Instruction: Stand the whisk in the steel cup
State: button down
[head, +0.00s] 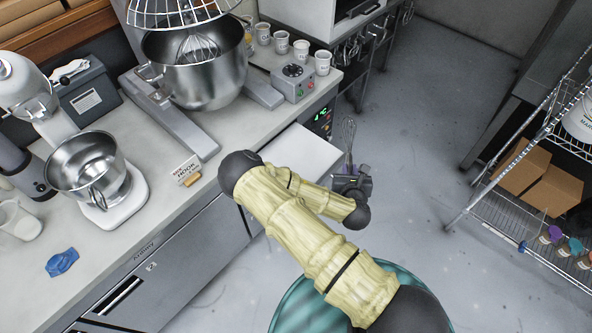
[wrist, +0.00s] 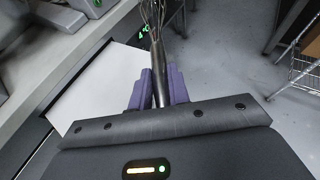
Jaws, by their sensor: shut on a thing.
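The whisk (head: 348,133) stands upright in my gripper (head: 352,178), wire loops at the top, over the floor beside the counter edge. In the wrist view, the purple fingers of my gripper (wrist: 159,88) are shut on the whisk's dark handle (wrist: 158,62). Its wires run out of the top of that view. I cannot make out a steel cup in either view.
A white board or open drawer (head: 303,158) juts from the counter (head: 150,217), left of my gripper. A large mixer bowl (head: 195,75), a smaller mixer bowl (head: 84,162) and several white cups (head: 322,62) stand on the counter. A wire shelf (head: 540,245) is at right; the floor between is clear.

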jog(key=w+a+f+m+h+b, duration=0.1)
jog(key=w+a+b, duration=0.1)
jog(key=a+b, duration=0.7)
jog(key=w+a+f+m+h+b, duration=0.1)
jog(key=w+a+h+b, duration=0.1)
jog(key=a+b, duration=0.7)
jog(key=w+b, duration=0.1)
jog(key=b, duration=0.2)
jog(key=shift+w+a+f+m, duration=0.2)
jog(key=shift+a+f+m, duration=0.1)
jog(key=shift+f, duration=3.15)
jog(key=shift+f+b, duration=0.3)
jog(key=shift+f, duration=1.55)
jog(key=shift+f, duration=0.1)
jog(key=c, duration=1.3)
grip_release()
